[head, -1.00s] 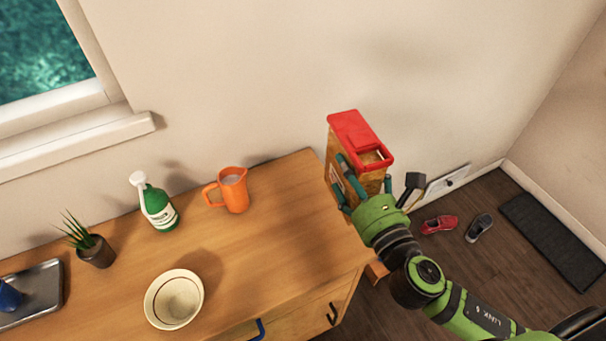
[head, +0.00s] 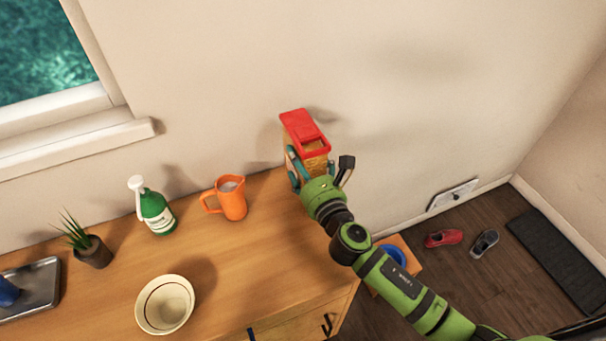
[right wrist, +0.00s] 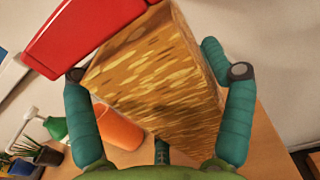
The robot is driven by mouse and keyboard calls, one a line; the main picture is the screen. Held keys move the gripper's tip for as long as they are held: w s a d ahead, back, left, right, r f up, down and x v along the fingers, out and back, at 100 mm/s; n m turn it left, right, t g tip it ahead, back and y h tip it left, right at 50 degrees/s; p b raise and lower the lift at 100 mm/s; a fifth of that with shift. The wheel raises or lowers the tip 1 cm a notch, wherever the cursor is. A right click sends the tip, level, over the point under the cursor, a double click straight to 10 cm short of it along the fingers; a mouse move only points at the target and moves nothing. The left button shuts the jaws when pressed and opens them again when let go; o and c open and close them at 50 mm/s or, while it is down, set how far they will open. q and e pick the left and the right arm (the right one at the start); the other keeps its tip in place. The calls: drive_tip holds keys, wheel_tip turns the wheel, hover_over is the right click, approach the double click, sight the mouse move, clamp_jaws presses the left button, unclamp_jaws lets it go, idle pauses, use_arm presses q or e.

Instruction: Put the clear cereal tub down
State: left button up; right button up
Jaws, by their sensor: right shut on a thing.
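The clear cereal tub (head: 315,165) has a red lid and brown cereal showing through its walls. It is upright at the back right end of the wooden counter (head: 245,255), close to the wall. My right gripper (head: 306,168) is shut on the tub, with its teal fingers on either side. In the right wrist view the tub (right wrist: 160,80) fills the middle between the fingers. Its base is hidden by the gripper, so I cannot tell whether it touches the counter. My left gripper is not in view.
An orange pitcher (head: 232,199) stands left of the tub. A green bottle (head: 157,212), a potted plant (head: 92,250), a bowl (head: 165,304) and a metal tray (head: 40,290) are farther left. Shoes (head: 444,239) lie on the floor. The counter's front right is clear.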

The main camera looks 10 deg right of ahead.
wheel_tip(320, 180, down, 4)
drive_tip(key=shift+r+b, duration=0.15)
drive_tip(key=shift+b, duration=0.7)
drive_tip(key=shift+f, duration=0.25)
drive_tip(key=o, duration=1.3)
